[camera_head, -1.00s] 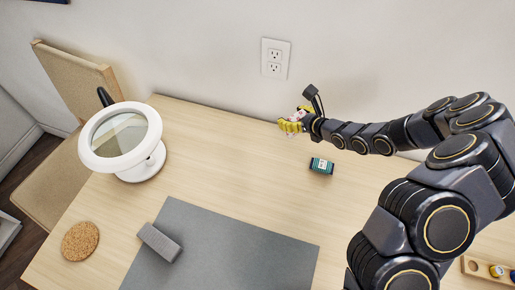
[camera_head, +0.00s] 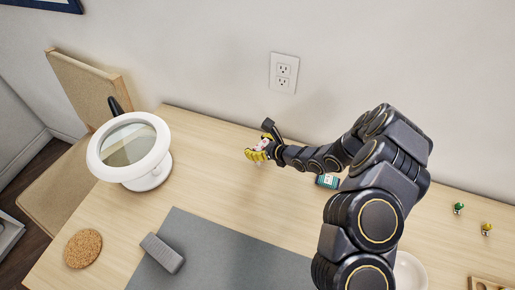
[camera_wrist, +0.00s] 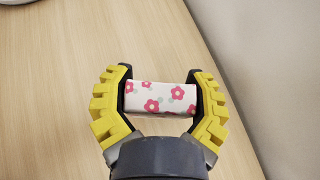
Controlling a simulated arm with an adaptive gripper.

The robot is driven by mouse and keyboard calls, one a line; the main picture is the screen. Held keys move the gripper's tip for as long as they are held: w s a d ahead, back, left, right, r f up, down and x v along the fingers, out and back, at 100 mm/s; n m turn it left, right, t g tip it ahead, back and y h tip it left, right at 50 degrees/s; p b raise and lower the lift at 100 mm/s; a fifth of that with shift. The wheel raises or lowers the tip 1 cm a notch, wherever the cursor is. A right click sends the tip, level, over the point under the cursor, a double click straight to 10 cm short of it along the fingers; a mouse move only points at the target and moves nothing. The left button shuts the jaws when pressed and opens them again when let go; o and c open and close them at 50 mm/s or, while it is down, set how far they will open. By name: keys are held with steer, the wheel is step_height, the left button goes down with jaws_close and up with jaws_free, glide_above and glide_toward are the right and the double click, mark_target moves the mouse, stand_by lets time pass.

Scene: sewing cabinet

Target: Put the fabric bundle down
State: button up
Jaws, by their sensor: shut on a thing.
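The fabric bundle (camera_wrist: 160,98) is a small white block with pink flowers. In the wrist view it sits between the two yellow-padded fingers of my gripper (camera_wrist: 160,92), which is shut on it. In the head view my gripper (camera_head: 258,152) is over the back of the wooden table, right of the magnifier lamp, and only a little of the bundle shows between the fingers. I cannot tell whether the bundle touches the table.
A white magnifier lamp (camera_head: 150,175) stands at the left. A grey block (camera_head: 161,252) lies on the grey mat (camera_head: 222,240). A cork coaster (camera_head: 82,248) is at front left. Bare table (camera_head: 205,183) lies between lamp and gripper.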

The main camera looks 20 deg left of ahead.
steer(key=shift+f, duration=0.85)
steer(key=o, duration=1)
steer(key=shift+f, duration=0.1)
steer(key=shift+d+r, duration=0.1)
steer(key=shift+r, duration=0.15)
steer(key=v, duration=1.1)
steer(key=shift+s+d, duration=0.15)
steer(key=shift+d, duration=0.15)
steer(key=shift+r, duration=0.1)
